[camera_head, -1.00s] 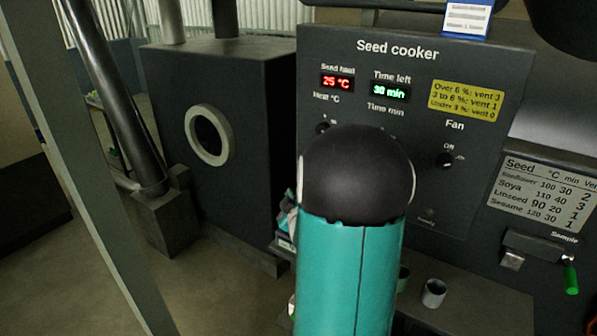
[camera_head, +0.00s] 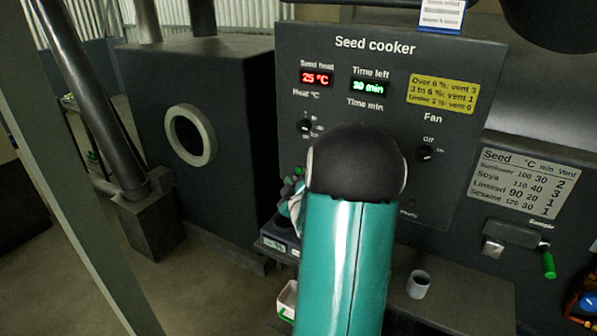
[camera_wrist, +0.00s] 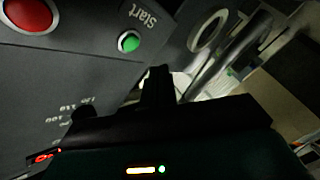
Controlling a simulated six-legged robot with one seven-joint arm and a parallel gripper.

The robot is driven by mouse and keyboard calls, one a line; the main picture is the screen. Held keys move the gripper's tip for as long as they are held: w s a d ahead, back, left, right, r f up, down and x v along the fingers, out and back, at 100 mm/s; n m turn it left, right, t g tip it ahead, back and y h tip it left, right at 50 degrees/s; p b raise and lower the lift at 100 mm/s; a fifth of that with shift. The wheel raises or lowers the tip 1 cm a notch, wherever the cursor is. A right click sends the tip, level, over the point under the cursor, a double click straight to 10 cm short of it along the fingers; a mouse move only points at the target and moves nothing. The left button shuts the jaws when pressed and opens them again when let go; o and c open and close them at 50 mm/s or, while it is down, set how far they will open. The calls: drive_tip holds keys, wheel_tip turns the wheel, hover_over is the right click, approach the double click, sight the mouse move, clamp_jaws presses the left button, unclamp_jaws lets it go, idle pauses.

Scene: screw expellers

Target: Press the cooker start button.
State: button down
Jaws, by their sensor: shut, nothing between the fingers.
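The green start button (camera_wrist: 129,41), under the word "Start", shows in the wrist view near the top of the dark panel. My gripper (camera_wrist: 160,74) is shut and empty. Its fingertips appear below and right of the button in that view; a gap shows between them in the picture, but I cannot tell the depth. The seed cooker panel (camera_head: 460,175) fills the right of the head view. The seed heat display (camera_head: 317,78) reads 25 °C and the time left display (camera_head: 370,87) 30 min.
A large red button (camera_wrist: 28,14) lies left of the green one in the wrist view. The fan knob (camera_head: 425,153) is right of my arm. A grey cup (camera_head: 418,284) stands on the ledge below. A dark box with a round port (camera_head: 190,136) stands left.

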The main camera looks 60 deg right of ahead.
drive_tip(key=shift+w+d, duration=0.15)
drive_tip(key=shift+d, duration=1.45)
drive_tip(key=shift+d, duration=0.1)
idle(0.7)
drive_tip(key=shift+d, duration=0.35)
drive_tip(key=shift+d, duration=0.4)
idle(0.9)
drive_tip(key=shift+a, duration=0.85)
drive_tip(key=shift+s+a, duration=0.15)
drive_tip(key=shift+a, duration=1.1)
drive_tip(key=shift+s+a, duration=0.1)
drive_tip(key=shift+a, duration=1.1)
